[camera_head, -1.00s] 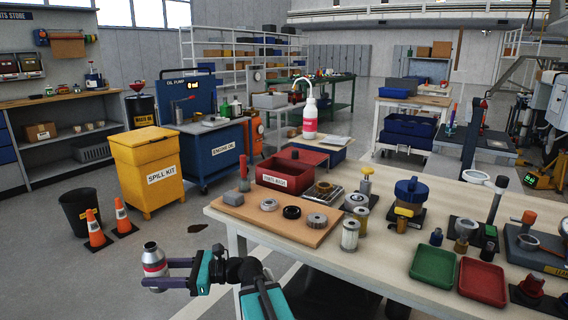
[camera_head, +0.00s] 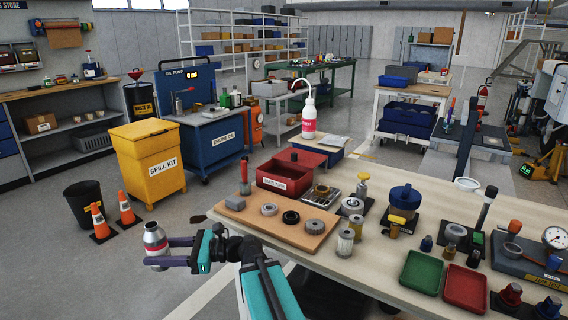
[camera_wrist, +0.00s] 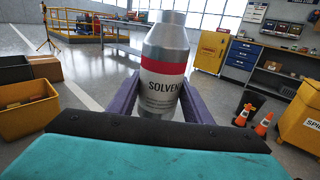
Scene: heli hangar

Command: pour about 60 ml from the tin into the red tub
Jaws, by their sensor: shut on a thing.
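The tin (camera_head: 155,237) is silver with a red band, and its label in the wrist view (camera_wrist: 163,87) begins "SOLVEN". My gripper (camera_head: 154,254) is shut on the tin's body and holds it nearly upright over the floor, left of the workbench. A shallow open red tub (camera_head: 465,288) lies at the workbench's front right, beside a green one. A deeper red bin (camera_head: 284,180) with a white label and a raised lid stands at the bench's back left. The tin is well apart from both. Its contents are hidden.
A yellow spill bin (camera_head: 148,165), orange cones (camera_head: 127,209) and a black bucket (camera_head: 85,205) stand left.

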